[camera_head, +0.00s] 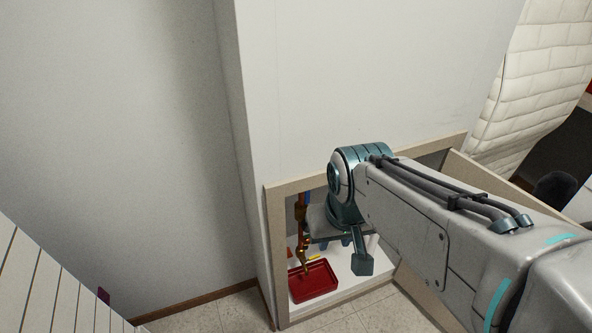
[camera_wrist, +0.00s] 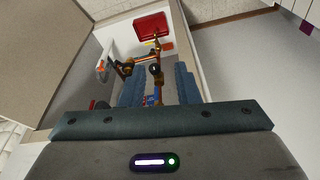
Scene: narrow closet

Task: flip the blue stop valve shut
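My gripper (camera_wrist: 158,82) is open, with its two blue-grey fingers apart in the wrist view. Copper pipework (camera_wrist: 126,68) with a dark round fitting shows between and beyond the fingers. A small blue part (camera_wrist: 149,101) on the pipe sits between the fingers, closer to the palm; it may be the blue stop valve, but its handle position is too small to tell. In the head view, the copper pipe (camera_head: 301,215) has a bit of blue (camera_head: 307,198) near its top. There, my arm hides most of the gripper and what it faces.
The pipes are inside a low wood-framed wall opening (camera_head: 277,240). A red tray (camera_head: 313,281) lies on its white floor, with small yellow (camera_head: 314,256) and orange (camera_head: 290,253) items nearby. The frame edges closely surround my arm. A white quilted surface (camera_head: 535,75) stands at right.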

